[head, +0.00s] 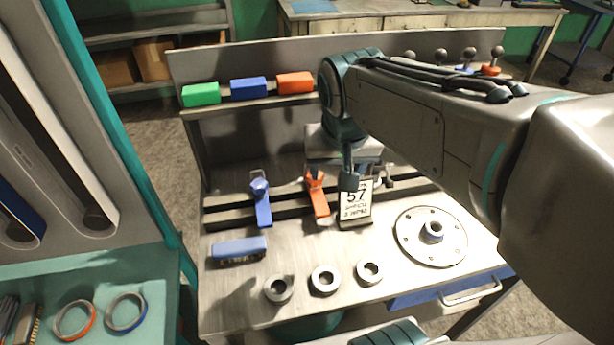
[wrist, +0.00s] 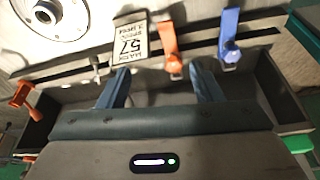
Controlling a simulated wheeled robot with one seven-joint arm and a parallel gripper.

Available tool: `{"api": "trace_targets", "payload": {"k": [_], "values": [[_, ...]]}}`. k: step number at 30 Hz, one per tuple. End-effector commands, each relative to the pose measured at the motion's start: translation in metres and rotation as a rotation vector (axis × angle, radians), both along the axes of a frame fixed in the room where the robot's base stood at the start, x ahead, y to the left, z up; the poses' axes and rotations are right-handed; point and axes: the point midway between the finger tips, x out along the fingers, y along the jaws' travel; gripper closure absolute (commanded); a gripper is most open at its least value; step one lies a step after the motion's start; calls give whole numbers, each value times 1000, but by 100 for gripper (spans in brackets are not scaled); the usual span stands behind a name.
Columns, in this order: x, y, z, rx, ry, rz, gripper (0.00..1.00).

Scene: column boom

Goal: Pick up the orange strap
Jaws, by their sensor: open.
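The orange strap (head: 320,203) is a flat orange strip with a thicker orange end piece. It lies across the dark rail on the workbench, between a blue strap and a white card. In the wrist view the orange strap (wrist: 168,38) shows ahead of the space between my fingers, its thick end nearest them. My gripper (head: 366,180) is open and empty, above the bench beside the card in the head view. In the wrist view my gripper (wrist: 160,68) has its two fingers wide apart. I cannot tell its exact height above the strap.
The blue strap (head: 263,207) lies left of the orange one. The card marked 57 (head: 356,204) stands close on its right. A round flange plate (head: 405,240), several grey rings and a blue brush (head: 239,248) lie on the bench. A shelf (head: 220,107) with coloured blocks rises behind.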

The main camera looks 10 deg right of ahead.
Motion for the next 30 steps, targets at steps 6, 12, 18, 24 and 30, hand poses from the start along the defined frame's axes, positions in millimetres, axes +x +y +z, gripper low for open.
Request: {"api": "trace_targets", "payload": {"k": [6, 12, 18, 24, 30], "values": [[63, 14, -31, -11, -39, -130, 40], [92, 20, -35, -14, -69, -212, 40], [105, 17, -51, -16, -73, -236, 40], [118, 11, -88, -16, -71, -235, 40], [127, 7, -110, -16, -74, -235, 40]]}}
